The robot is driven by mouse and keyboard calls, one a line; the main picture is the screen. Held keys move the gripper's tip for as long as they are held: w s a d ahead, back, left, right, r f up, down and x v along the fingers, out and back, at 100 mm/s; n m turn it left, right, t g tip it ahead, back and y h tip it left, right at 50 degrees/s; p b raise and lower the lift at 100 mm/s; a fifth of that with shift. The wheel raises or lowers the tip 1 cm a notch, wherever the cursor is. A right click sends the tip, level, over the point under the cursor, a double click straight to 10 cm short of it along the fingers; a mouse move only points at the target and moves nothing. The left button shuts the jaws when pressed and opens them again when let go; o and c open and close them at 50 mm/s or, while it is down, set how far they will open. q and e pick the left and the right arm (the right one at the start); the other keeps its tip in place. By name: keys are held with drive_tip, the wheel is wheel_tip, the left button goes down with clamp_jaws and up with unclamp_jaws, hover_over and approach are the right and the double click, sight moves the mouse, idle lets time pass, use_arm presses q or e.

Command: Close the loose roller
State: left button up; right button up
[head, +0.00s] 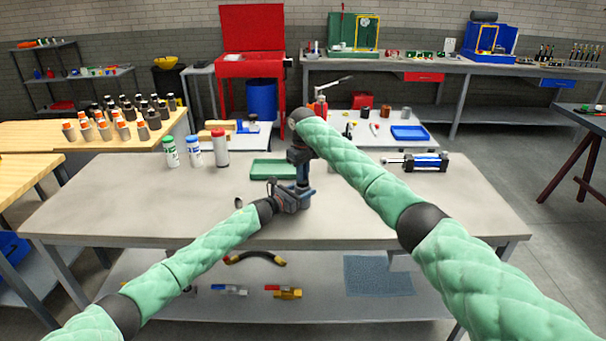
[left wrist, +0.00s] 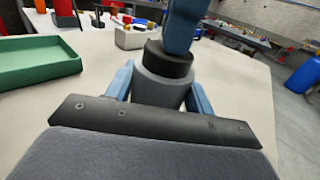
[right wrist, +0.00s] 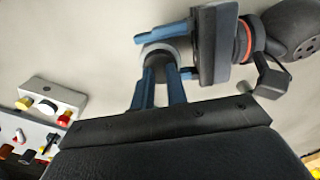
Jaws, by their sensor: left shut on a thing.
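A grey cylinder with a black upper part, which I take for the roller (left wrist: 160,88), stands upright on the table between the blue fingers of my left gripper (left wrist: 160,85). In the head view my left gripper (head: 304,196) is low over the table's front middle, shut on it. My right gripper (head: 303,180) points down from above. Its blue fingers are close together over the black top in the left wrist view. In the right wrist view the right fingers (right wrist: 160,88) have a narrow gap and overlap the roller (right wrist: 160,52); their contact is unclear. The head view mostly hides the roller.
A green tray (head: 268,169) lies just behind the grippers on the grey table (head: 120,205). Several bottles (head: 194,151) stand at the back left. A blue-black cylinder device (head: 425,161) lies at the right. A white box with knobs (right wrist: 52,97) is near my right gripper.

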use_arm(q)
drive_tip(key=shift+f, duration=0.1)
use_arm(e)
drive_tip(key=shift+r, duration=1.95)
drive_tip(key=shift+o, duration=0.4)
drive_tip(key=o, duration=0.5)
wheel_tip(320, 180, up, 12)
use_arm(q)
drive_tip(key=o, duration=1.5)
drive_tip(key=shift+c, duration=0.2)
